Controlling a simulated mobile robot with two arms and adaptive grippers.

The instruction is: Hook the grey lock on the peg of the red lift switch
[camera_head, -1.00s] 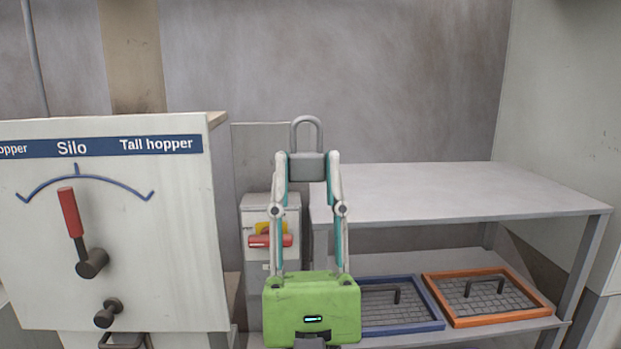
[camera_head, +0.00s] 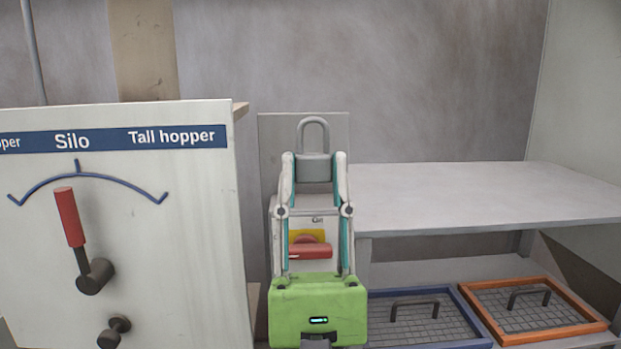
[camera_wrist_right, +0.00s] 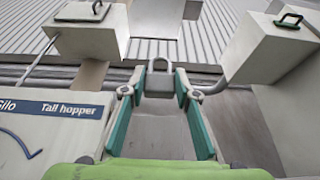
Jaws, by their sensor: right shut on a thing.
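The grey lock (camera_head: 313,166) is upright with its shackle on top, held between the fingertips of my right gripper (camera_head: 314,170). The right wrist view also shows the lock (camera_wrist_right: 160,82) between the two fingers. The red lift switch (camera_head: 309,251) has a red handle over a yellow plate on a pale box behind my gripper. It shows between the fingers, below the lock in the picture. Its peg cannot be made out; my gripper covers part of the box. My left gripper is not in view.
A panel (camera_head: 150,220) with a red-handled lever stands close on the left. A grey table (camera_head: 480,195) is on the right, with a blue-framed grate (camera_head: 475,320) and an orange-framed grate (camera_head: 585,322) on its lower shelf. A grey upright plate (camera_head: 275,150) stands behind the lock.

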